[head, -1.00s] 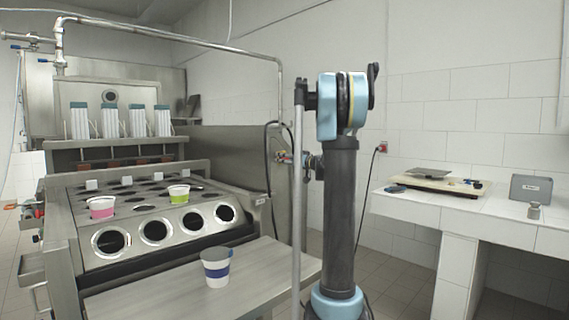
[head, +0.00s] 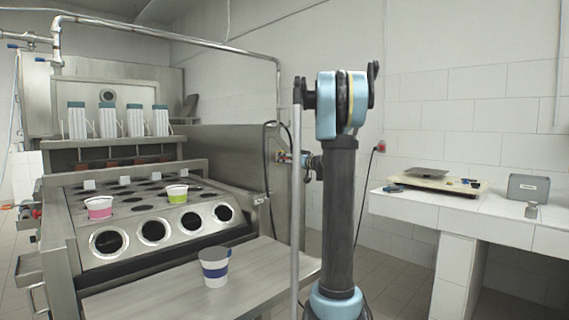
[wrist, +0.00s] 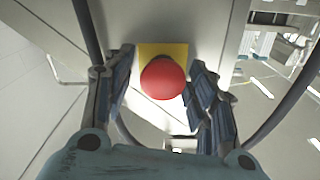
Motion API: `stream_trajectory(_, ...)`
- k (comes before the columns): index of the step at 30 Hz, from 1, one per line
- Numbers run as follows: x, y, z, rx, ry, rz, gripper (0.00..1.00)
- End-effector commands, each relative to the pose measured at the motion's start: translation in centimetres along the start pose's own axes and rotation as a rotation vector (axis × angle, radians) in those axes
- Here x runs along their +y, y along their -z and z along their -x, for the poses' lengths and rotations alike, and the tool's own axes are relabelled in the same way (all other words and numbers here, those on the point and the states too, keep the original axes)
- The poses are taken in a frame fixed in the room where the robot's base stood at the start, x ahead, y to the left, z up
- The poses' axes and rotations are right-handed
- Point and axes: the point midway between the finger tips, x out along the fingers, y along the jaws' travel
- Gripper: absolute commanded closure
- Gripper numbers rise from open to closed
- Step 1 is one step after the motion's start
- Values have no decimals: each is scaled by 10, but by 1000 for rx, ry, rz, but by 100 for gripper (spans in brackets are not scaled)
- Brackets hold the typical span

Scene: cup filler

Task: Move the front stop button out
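The stop button is a round red knob (wrist: 163,77) on a yellow plate (wrist: 163,49), in the middle of the wrist view. The plate sits on a pale grey surface. My gripper (wrist: 160,62) is open, with one finger to the left of the red knob and one to the right. A gap shows between the knob and each finger, so it looks ungripped. How far the fingertips are from the plate in depth is hard to tell.
The steel cup filler (head: 60,255) stands at the left, with a pink-banded cup (head: 99,207) and a green-banded cup (head: 176,194) in its holes. A blue-banded cup (head: 214,267) stands on the steel shelf (head: 262,275). A tiled counter (head: 495,215) is at the right.

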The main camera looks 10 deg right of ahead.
Motion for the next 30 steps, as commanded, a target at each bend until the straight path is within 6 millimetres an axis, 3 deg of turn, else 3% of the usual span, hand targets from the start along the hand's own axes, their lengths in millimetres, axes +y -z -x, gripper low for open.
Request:
stream_trajectory(9,-1,0,0,0,2,0,44)
stream_trajectory(14,0,0,11,1,-1,0,44)
stream_trajectory(30,1,-1,103,0,-1,-1,44)
